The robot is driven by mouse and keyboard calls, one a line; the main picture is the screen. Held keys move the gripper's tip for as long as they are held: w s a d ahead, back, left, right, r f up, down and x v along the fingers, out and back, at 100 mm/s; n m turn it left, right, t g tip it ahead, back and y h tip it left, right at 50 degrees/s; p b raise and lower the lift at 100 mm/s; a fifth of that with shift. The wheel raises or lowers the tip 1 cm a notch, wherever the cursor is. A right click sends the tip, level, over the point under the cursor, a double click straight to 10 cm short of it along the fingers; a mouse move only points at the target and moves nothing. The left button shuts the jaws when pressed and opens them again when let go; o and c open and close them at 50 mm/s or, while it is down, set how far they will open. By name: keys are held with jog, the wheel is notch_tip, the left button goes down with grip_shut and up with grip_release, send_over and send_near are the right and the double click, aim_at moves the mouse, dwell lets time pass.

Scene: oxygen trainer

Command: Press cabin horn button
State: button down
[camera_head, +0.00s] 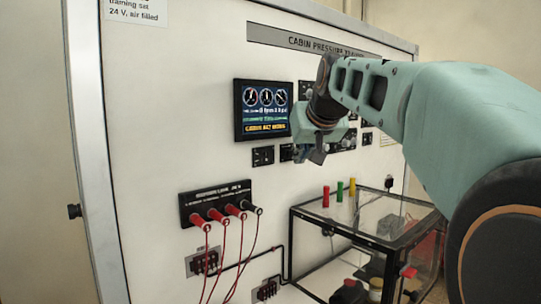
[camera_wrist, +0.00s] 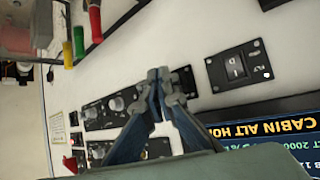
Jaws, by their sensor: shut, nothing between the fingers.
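My gripper (camera_head: 314,156) is shut and empty in front of the upright white trainer panel. In the wrist view its closed fingertips (camera_wrist: 163,76) overlap a small black plate (camera_wrist: 187,82), which they mostly hide. This plate also shows just left of my gripper in the head view (camera_head: 286,152). I cannot tell whether the fingers touch it. A black switch plate (camera_wrist: 238,65) with a rocker is clear of the fingers, and lies below the screen in the head view (camera_head: 262,156). No readable label shows which control is the cabin horn button.
The lit screen (camera_head: 264,110) carries a yellow cabin altitude line. Red plugs with cables (camera_head: 222,217) hang from a black socket block below. A clear-topped stand (camera_head: 365,222) with red, green and yellow posts juts out at lower right. More knobs (camera_wrist: 116,104) sit beside the fingers.

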jog(key=shift+w+a, duration=0.1)
jog(key=shift+w+a, duration=0.15)
jog(key=shift+w, duration=0.15)
jog(key=shift+w+a+p, duration=0.3)
jog(key=shift+a+p, duration=0.05)
jog(key=shift+p, duration=0.1)
dwell(1.0)
jog(key=shift+d, duration=0.1)
jog(key=shift+s+d+b, duration=0.4)
jog(key=shift+s, duration=0.2)
jog(key=s+d+b, duration=0.1)
jog(key=s, duration=0.1)
jog(key=s+d+b, duration=0.1)
jog(key=s+d, duration=0.1)
dwell(0.5)
